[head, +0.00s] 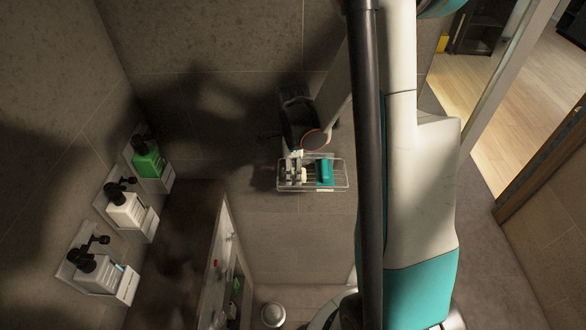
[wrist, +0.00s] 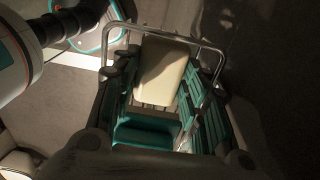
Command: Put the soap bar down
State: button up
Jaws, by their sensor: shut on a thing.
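The cream soap bar (wrist: 162,72) lies between the ribbed teal fingers of my gripper (wrist: 160,95) in the wrist view. My gripper is shut on it. A silver wire rail (wrist: 165,30) passes close around the far end of the bar. In the head view, my gripper (head: 294,171) is at the left part of a wire basket (head: 340,186) on the tiled wall, and a small cream patch of the soap (head: 303,175) shows beside it. I cannot tell whether the bar touches the basket's floor.
Green (head: 149,162), white (head: 127,208) and grey (head: 97,272) pump bottles stand in holders at left. My arm covers the picture's right middle.

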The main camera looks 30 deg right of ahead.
aim_at(293, 173)
jog(key=shift+s+f, duration=0.1)
jog(key=shift+f, duration=0.05)
jog(key=shift+f, duration=0.15)
jog(key=o, duration=0.9)
notch_tip(293, 173, up, 12)
jog(key=shift+r, duration=0.2)
dwell(0.5)
